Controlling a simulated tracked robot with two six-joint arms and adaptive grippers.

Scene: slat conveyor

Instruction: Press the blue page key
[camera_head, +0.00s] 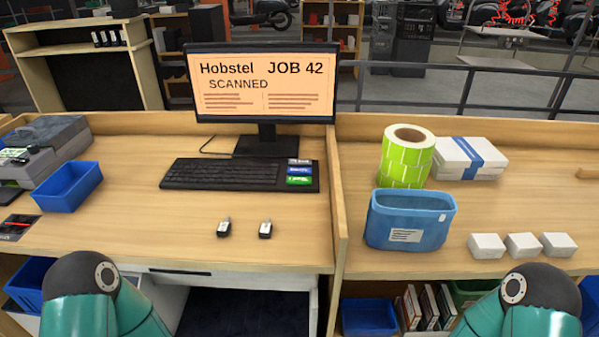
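The blue page key (299,171) is on the right end of the black keyboard (221,174), between a grey key (299,162) above it and a green key (299,181) below it. Its lettering is too small to read surely. The keyboard lies on the left desk in front of the monitor (260,85), whose orange screen reads "Hobstel JOB 42 SCANNED". Only teal and black parts of my two arms show at the bottom edge, well apart from the keyboard. Neither gripper is in view.
Two small dark-and-silver items (224,228) lie in front of the keyboard. A blue bin (68,187) stands at left. A wooden divider (340,200) separates the right desk, with a blue tub (410,222), green roll (407,160) and white boxes (487,246). Desk around the keyboard's front is mostly clear.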

